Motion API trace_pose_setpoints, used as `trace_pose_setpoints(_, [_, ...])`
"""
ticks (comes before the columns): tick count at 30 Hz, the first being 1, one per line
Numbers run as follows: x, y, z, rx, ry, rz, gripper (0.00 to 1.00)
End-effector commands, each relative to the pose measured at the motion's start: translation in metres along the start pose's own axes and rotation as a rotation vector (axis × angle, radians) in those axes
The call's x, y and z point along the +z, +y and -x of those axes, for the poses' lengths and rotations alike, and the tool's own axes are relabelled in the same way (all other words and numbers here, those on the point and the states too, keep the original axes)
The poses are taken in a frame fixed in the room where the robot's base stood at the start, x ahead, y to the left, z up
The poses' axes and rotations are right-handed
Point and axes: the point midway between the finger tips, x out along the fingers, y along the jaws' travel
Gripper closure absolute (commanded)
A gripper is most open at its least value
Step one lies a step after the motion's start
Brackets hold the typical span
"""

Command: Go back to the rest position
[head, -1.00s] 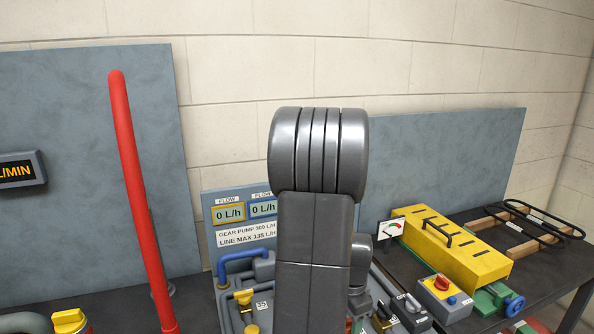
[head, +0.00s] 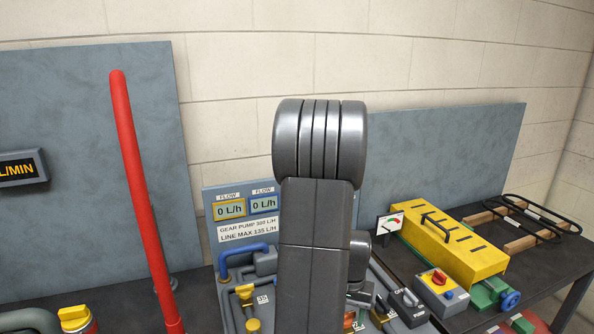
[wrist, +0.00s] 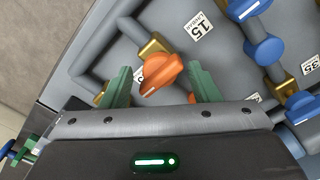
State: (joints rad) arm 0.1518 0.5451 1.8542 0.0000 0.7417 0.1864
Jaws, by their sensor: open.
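My gripper (wrist: 161,78) shows in the wrist view with its two green fingers apart and nothing clamped between them. An orange valve handle (wrist: 160,72) lies in the gap between the fingertips, on a brass-coloured fitting. I cannot tell whether a finger touches it.
A grey panel (head: 212,262) carries pipes, valves and two flow displays reading 0 L/h. Right are a yellow box (head: 455,240), a switch box (head: 440,290) and a black-handled rack (head: 520,222). Blue valves (wrist: 265,48) show in the wrist view.

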Motion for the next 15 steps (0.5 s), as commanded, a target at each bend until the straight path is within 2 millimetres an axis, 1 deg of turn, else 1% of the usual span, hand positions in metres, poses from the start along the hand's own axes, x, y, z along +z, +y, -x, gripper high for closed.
trace_pose_setpoints(15, [0.0005, 0.0001, 0.0017, 0.0, -0.002, 0.41, 0.44])
